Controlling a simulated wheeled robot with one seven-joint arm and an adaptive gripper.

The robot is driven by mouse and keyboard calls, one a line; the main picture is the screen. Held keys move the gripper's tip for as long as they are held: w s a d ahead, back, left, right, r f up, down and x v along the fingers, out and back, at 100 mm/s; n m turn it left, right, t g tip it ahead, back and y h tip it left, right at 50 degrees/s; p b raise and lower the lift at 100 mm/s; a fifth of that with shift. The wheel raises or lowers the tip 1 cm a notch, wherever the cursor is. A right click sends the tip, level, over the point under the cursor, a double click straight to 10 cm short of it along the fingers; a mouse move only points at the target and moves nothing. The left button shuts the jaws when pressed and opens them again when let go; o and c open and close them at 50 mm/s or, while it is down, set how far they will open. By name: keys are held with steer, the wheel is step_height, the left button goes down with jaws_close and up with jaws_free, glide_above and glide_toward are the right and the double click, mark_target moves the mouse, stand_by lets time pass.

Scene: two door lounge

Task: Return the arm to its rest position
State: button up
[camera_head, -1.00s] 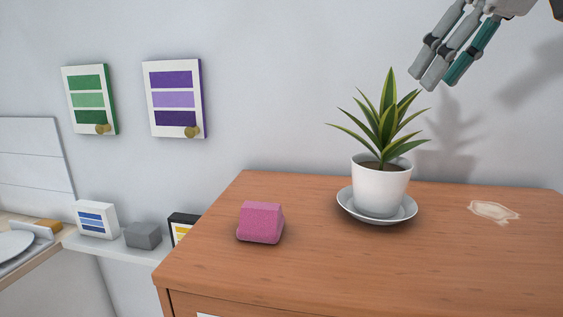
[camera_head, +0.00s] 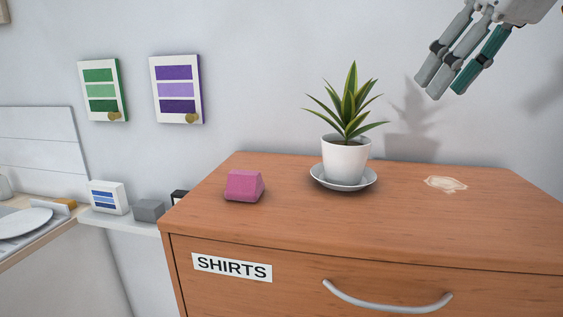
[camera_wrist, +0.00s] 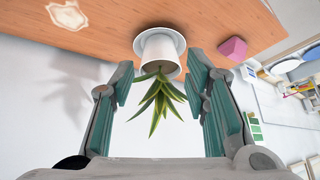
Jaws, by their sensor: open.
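My gripper (camera_head: 446,90) hangs at the upper right of the head view, above and to the right of the potted plant (camera_head: 346,150). It is open and empty, with grey and teal fingers. In the wrist view my gripper (camera_wrist: 160,105) has its fingers spread apart, and the plant (camera_wrist: 160,85) shows upside down between and beyond them. The white pot stands upright on a white saucer (camera_head: 319,182) on the wooden dresser (camera_head: 300,215). No finger touches the plant.
A pink block (camera_head: 244,186) and a pale patch (camera_head: 446,184) are on the dresser top. The dresser front has a SHIRTS label (camera_head: 232,267) and a handle (camera_head: 385,303). A low shelf (camera_head: 135,222) with small items is at left. Two striped panels (camera_head: 102,90) (camera_head: 176,90) hang on the wall.

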steer(key=s+a+f+m+h, duration=0.1)
steer(key=s+f, duration=0.4)
steer(key=f, duration=0.4)
steer(key=s+a+f+m+h, duration=0.1)
steer(key=s+f, duration=0.4)
steer(key=f, duration=0.4)
steer(key=s+a+f+m+g, duration=0.1)
steer(key=s+f+m, duration=0.1)
steer(key=s+f, duration=0.4)
step_height(320, 180, down, 3)
steer(key=shift+r+h, duration=0.1)
steer(key=shift+h, duration=0.3)
